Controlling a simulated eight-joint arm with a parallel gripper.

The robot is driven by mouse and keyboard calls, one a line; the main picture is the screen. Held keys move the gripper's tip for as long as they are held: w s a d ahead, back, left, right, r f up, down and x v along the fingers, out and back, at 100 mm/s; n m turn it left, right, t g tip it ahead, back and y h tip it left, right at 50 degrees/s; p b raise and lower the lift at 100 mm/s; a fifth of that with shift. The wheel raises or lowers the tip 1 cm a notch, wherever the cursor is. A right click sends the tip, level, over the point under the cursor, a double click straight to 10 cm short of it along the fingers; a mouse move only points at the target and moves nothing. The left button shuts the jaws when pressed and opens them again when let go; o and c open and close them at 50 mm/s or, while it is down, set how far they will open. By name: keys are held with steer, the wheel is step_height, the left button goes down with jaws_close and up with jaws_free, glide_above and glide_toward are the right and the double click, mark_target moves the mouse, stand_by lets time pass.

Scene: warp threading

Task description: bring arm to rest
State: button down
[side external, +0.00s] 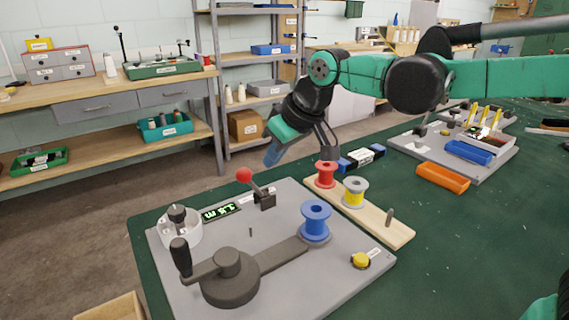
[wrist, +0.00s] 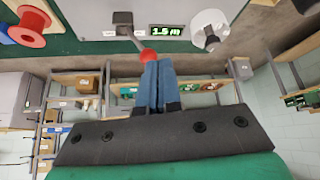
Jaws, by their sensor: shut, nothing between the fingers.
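My gripper (side external: 272,155) is shut and empty, held in the air above the back edge of the grey winding board (side external: 180,262). In the wrist view its blue fingers (wrist: 157,75) lie together, with the red ball of a lever (wrist: 148,56) just beyond their tips. In the side view the red-knobbed lever (side external: 245,176) stands on the board below and left of the gripper, apart from it. A blue spool (side external: 315,220) sits on the board by the dark crank (side external: 230,275). My arm reaches in from the right.
The display (side external: 221,212) is lit. A wooden rack (side external: 385,228) holds a red spool (side external: 326,174) and a grey-yellow spool (side external: 355,191), with one bare peg. A yellow button (side external: 361,260) is at the board's right. An orange tray (side external: 442,178) lies behind. Green table is free at right.

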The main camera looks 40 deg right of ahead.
steer(key=s+d+f+m, duration=0.1)
steer(key=s+d+f, duration=0.1)
steer(key=s+d, duration=0.2)
steer(key=s+d+f+m+t+h, duration=0.1)
steer(key=s+d+f+m, duration=0.1)
steer(key=s+d, duration=0.3)
steer(key=s+f, duration=0.1)
steer(key=s, duration=0.3)
steer(key=shift+f+h, duration=0.15)
steer(key=shift+h, duration=0.15)
